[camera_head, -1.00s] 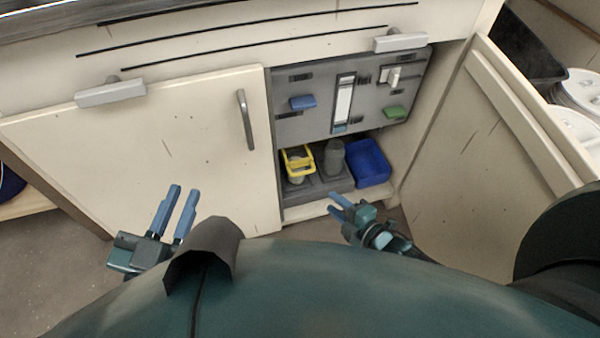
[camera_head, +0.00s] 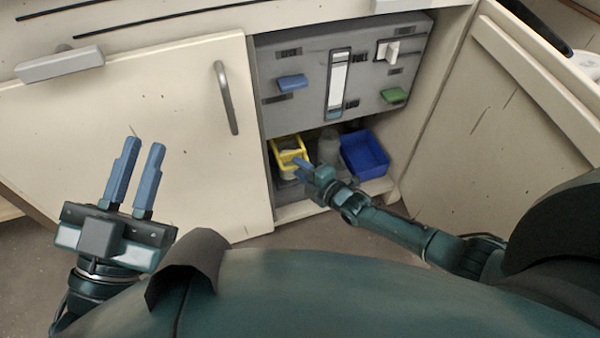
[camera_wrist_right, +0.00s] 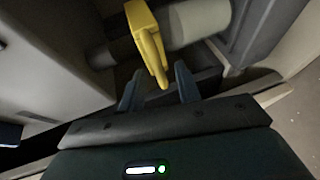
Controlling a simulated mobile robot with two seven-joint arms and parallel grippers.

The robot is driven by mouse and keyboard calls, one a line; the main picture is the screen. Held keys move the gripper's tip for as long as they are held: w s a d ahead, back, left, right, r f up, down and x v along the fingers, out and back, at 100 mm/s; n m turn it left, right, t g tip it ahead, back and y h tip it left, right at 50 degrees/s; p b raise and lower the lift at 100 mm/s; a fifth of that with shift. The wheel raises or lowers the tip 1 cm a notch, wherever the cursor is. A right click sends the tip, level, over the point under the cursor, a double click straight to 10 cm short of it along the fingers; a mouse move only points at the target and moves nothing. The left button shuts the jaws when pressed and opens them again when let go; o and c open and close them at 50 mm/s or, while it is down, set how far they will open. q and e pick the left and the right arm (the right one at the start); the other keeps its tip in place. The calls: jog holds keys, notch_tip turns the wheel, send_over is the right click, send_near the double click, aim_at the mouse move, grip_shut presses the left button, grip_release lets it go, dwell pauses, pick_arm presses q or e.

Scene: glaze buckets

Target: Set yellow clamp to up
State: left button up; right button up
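The yellow clamp (camera_head: 291,145) is a looped yellow frame on a pale cylinder low in the open cupboard, below the grey panel. In the right wrist view the yellow clamp (camera_wrist_right: 147,38) hangs down, its lower end close to the space between my right fingers. My right gripper (camera_head: 305,163) is at the clamp's lower right side; in the wrist view the right gripper (camera_wrist_right: 158,88) is open, fingers apart. I cannot tell whether it touches the clamp. My left gripper (camera_head: 141,148) is open and empty in front of the left cupboard door.
A grey cylinder (camera_head: 328,147) and a blue bin (camera_head: 364,154) stand right of the clamp. The grey panel (camera_head: 310,108) above carries a blue handle (camera_head: 292,82), a green handle (camera_head: 394,95) and a white switch (camera_head: 388,51). The open door (camera_head: 480,120) borders the right.

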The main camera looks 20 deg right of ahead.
jog(key=shift+w+a+f, duration=0.1)
jog(key=shift+w+a, duration=0.05)
jog(key=shift+w, duration=0.25)
jog(key=shift+c, duration=0.2)
grip_shut()
